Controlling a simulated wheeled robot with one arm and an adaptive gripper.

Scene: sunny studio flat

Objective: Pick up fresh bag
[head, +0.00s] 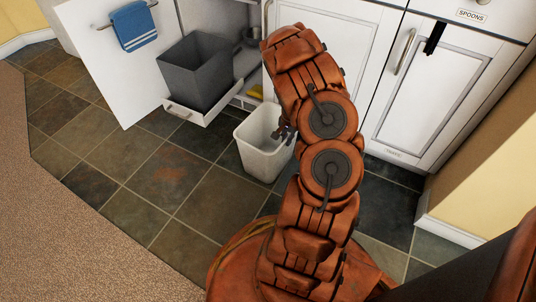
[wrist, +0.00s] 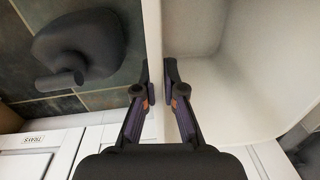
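I cannot make out a fresh bag for certain in either view. A dark, rounded bag-like bundle with a knotted-looking end (wrist: 80,50) lies on the tiles at the left of the wrist view. My arm seems to hide it in the head view. A white bin (head: 258,150) stands on the floor, and its pale, empty inside fills the right of the wrist view (wrist: 250,70). My gripper (wrist: 158,85) is over the bin's rim, its fingers slightly apart. In the head view my gripper (head: 286,132) is mostly hidden behind my arm, at the bin's right edge.
A grey bin (head: 200,70) sits on a pulled-out tray in the open cabinet. A small yellow item (head: 255,91) lies beside it. The open cabinet door (head: 110,60) carries a blue towel (head: 134,25). White cupboards (head: 430,90) stand behind my arm. The tiled floor at left is clear.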

